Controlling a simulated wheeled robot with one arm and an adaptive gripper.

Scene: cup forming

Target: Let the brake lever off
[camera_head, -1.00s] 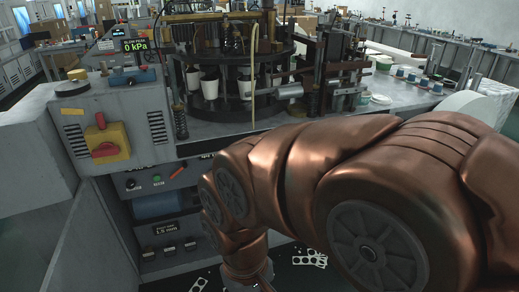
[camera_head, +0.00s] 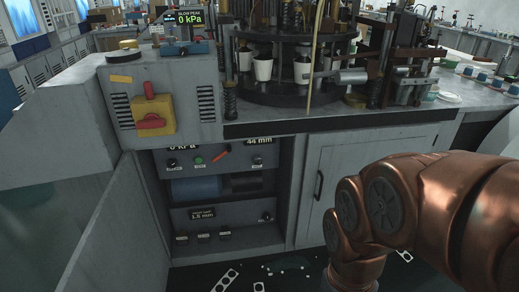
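A small lever with an orange-red grip (camera_head: 222,152) sits on the upper control panel inside the open cabinet, slanting up to the right. It may be the brake lever; its label is too small to read. A red handle (camera_head: 150,122) is on a yellow switch box (camera_head: 155,113) on the grey housing above left. It lies level, with a red upright piece above it. My copper arm reaches in from the right and bends down at the bottom, to the right of the open cabinet. My gripper is outside the frame.
The open cabinet door (camera_head: 105,235) stands at left. A closed door (camera_head: 365,165) with a black handle is right of the opening. The bench (camera_head: 390,110) carries a round machine with white cups (camera_head: 263,68). Flat punched strips (camera_head: 224,280) lie on the dark floor.

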